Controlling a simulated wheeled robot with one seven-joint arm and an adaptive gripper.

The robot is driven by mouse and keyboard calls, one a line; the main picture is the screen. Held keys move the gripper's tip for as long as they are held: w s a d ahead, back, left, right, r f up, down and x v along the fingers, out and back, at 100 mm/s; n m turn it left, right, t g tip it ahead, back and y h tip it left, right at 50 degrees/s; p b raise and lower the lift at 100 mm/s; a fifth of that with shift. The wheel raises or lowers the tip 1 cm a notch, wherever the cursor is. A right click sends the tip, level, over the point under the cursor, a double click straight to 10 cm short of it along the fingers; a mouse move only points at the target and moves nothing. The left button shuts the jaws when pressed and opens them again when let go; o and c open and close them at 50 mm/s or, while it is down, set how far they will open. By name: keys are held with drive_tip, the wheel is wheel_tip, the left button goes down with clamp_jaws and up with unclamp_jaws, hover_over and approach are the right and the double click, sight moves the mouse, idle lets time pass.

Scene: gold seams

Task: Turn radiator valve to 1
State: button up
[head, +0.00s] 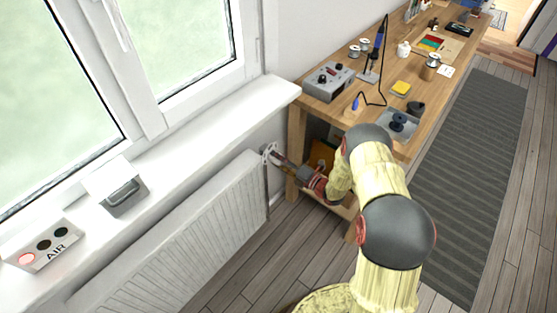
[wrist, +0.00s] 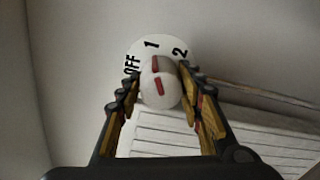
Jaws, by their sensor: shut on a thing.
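The radiator valve's white knob (wrist: 160,92) is in the middle of the wrist view, with red marks on it. Behind it is a round white dial plate (wrist: 135,55) lettered OFF, 1 and 2. The upper red mark sits just below the 1, and the marks line up roughly towards it. My gripper (wrist: 158,80) has a finger on each side of the knob and is shut on it. In the head view my gripper (head: 274,158) reaches the valve at the radiator's right end, where the fingers partly hide the knob.
The white radiator (head: 190,235) stands under the window sill (head: 180,140). The sill holds a grey-and-white box (head: 122,190) and an AIR light panel (head: 42,247). A wooden workbench (head: 310,118) with tools stands close to the right of the valve. Wooden floor is open in front.

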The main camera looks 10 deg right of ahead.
drive_tip(key=shift+a+f, duration=0.1)
drive_tip(key=o, duration=1.2)
drive_tip(key=shift+c, duration=0.2)
drive_tip(key=v, duration=1.2)
